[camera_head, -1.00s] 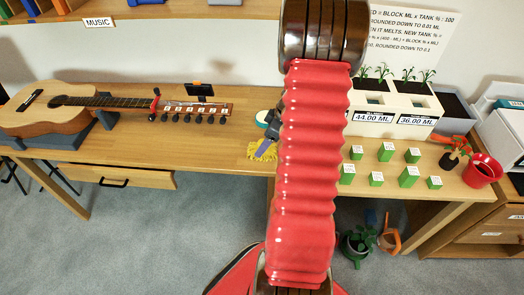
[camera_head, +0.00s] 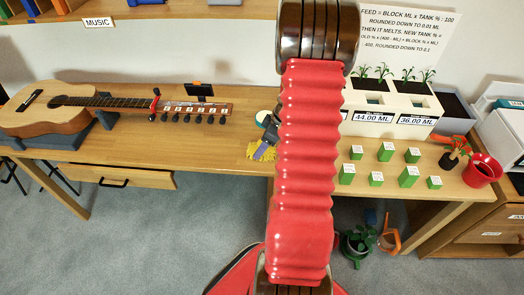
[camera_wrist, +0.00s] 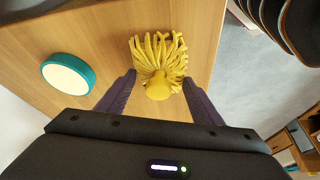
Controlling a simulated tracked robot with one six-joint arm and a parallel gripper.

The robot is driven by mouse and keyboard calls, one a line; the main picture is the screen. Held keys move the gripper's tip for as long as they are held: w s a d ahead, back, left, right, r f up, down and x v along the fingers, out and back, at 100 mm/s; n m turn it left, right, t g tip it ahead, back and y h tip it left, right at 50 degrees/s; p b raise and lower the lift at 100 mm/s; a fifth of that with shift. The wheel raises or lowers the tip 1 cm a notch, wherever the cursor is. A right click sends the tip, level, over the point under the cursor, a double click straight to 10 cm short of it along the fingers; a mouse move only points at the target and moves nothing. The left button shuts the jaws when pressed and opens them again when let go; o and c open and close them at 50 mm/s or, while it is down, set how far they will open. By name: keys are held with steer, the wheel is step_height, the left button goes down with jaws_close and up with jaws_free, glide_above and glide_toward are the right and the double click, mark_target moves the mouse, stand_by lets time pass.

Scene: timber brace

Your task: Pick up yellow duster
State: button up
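The yellow duster (camera_wrist: 160,55) lies on the wooden table, its strands spread away from my gripper and its round yellow end toward it. In the head view only a small part of the duster (camera_head: 254,151) shows beside my arm. My gripper (camera_wrist: 158,83) is open, with one dark finger on each side of the duster's round end. The fingers look apart from the duster, with gaps on both sides. In the head view a purple-grey finger (camera_head: 264,151) shows next to the duster, and my red arm hides the rest.
A round teal-rimmed white object (camera_wrist: 68,74) lies left of the duster in the wrist view. The table edge is close on the right. Several green blocks (camera_head: 386,152), white planters (camera_head: 400,112) and a guitar (camera_head: 50,108) are on the table.

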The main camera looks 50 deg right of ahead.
steer(key=c, duration=0.8)
steer(key=shift+r, duration=0.45)
steer(key=c, duration=0.3)
step_height(320, 180, up, 9)
steer(key=shift+r, duration=0.1)
steer(key=shift+c, duration=0.3)
